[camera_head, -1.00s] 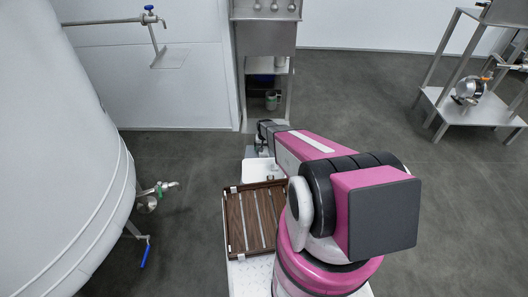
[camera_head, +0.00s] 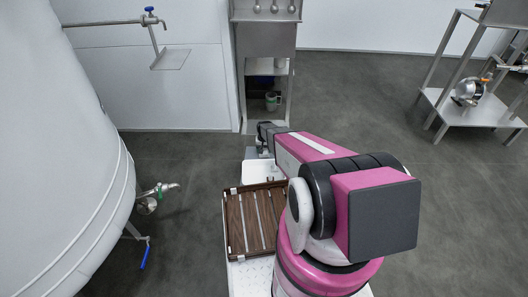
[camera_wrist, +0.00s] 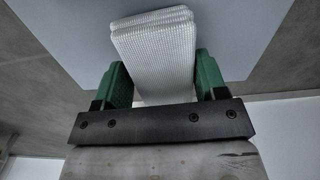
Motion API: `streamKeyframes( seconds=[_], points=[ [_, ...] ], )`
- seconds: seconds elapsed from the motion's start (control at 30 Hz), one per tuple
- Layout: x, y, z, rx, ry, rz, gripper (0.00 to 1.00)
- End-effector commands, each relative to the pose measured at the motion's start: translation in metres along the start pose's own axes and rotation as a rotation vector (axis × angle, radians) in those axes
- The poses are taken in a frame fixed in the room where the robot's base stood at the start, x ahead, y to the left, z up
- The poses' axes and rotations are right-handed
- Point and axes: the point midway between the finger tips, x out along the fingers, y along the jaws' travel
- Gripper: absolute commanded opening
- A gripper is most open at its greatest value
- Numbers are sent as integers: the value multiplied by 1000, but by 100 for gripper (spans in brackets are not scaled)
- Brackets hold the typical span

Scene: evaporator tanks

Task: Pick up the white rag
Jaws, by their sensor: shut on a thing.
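The white rag (camera_wrist: 155,50) is a thick, folded, woven cloth in the upper middle of the wrist view. My gripper (camera_wrist: 160,84) has its two green fingers on either side of the rag, shut on it. The rag sticks out beyond the fingertips. A plain blue-grey surface lies behind it; I cannot tell whether the rag touches it. In the head view my arm reaches away toward the steel stand (camera_head: 266,40), and I cannot make out the rag there.
A large white tank (camera_head: 60,150) with a valve (camera_head: 155,194) stands on the left. A brown slatted tray (camera_head: 253,218) lies beside my arm's base. A cup (camera_head: 272,99) stands on the stand's lower shelf. A metal rack (camera_head: 470,100) is at right. The floor between is clear.

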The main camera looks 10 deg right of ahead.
Motion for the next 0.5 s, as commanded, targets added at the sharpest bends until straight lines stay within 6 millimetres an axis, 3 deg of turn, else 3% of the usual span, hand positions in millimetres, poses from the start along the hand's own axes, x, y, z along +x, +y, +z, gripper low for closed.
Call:
streamKeyframes(
  seconds=[0.23, 0.5],
  points=[
    [-37, 0, 2, 0, 2, 0, 41],
    [-68, -40, 43, -3, 0, 0, 41]
  ],
)
